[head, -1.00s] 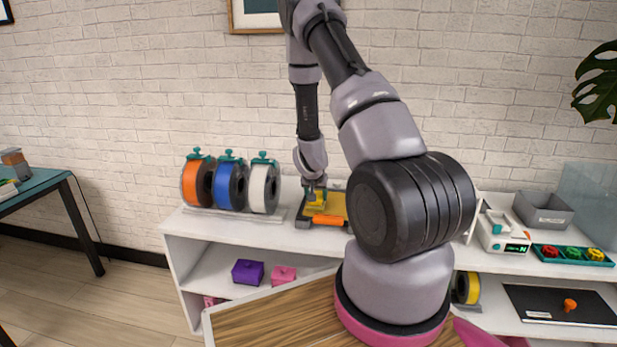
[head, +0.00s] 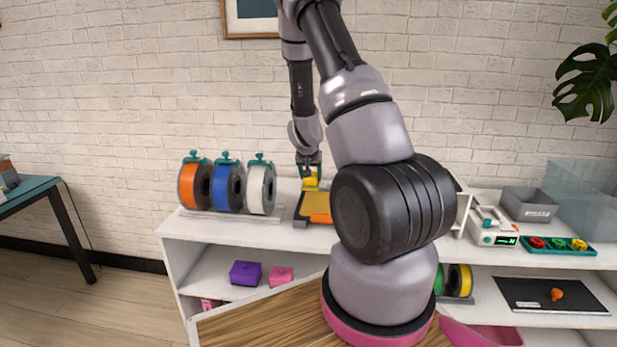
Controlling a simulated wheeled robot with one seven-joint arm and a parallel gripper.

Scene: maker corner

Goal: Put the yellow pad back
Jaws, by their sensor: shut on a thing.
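My gripper (head: 309,172) is at the back of the white shelf top, shut on a small yellow thing, seemingly the yellow pad (head: 311,183). It holds it upright-looking just above or at the far edge of a flat dark-framed device with a yellow-tan plate (head: 316,206). Whether the pad still touches the device, I cannot tell. An orange block (head: 321,218) is at the device's front. My arm hides the device's right side.
Orange, blue and white spools (head: 227,187) stand left of the device. On the right are a white scale (head: 494,233), a grey bin (head: 528,204) and a teal tray (head: 585,250) with red, green and yellow pieces. Purple and pink boxes (head: 245,273) sit on the lower shelf.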

